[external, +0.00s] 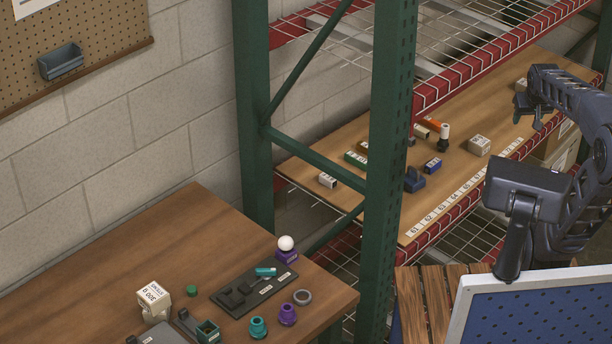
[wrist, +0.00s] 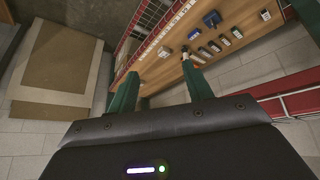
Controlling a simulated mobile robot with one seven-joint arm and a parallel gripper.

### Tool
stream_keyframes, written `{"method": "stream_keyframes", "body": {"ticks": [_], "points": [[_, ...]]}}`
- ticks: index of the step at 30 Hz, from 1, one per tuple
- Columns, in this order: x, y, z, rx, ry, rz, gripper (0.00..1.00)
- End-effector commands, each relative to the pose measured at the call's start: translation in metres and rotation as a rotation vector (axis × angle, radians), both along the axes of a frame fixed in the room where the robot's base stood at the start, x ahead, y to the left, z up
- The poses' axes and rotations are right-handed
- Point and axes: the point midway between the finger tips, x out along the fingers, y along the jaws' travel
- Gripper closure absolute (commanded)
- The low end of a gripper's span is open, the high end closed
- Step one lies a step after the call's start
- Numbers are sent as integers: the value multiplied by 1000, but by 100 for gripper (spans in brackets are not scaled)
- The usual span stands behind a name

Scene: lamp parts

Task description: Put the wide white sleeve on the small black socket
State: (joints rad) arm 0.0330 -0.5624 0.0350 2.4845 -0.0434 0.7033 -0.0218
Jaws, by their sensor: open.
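My gripper (external: 529,115) is open and empty, held over the right part of the shelf board in the external view, apart from the parts. A small upright piece on the board has a black lower part (external: 443,146) and a white upper part (external: 445,131). Whether these are the socket and the sleeve I cannot tell.
Green rack posts (external: 391,120) stand before the board (external: 400,205). A blue part (external: 415,180), a small blue block (external: 432,165) and a carton (external: 479,145) stand near the parts. A wire deck (external: 460,65) hangs above. A wooden table (external: 110,265) holds other parts.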

Motion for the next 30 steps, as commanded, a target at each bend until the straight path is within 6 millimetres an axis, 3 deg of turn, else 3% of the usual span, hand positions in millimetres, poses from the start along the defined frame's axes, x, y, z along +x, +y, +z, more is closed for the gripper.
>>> {"method": "stream_keyframes", "body": {"ticks": [3,10,15,30], "points": [[-40,2,3,25,42,-15,50],[-87,4,2,60,102,-32,50],[-96,4,1,68,116,-34,50],[-95,4,1,67,115,-34,50]]}}
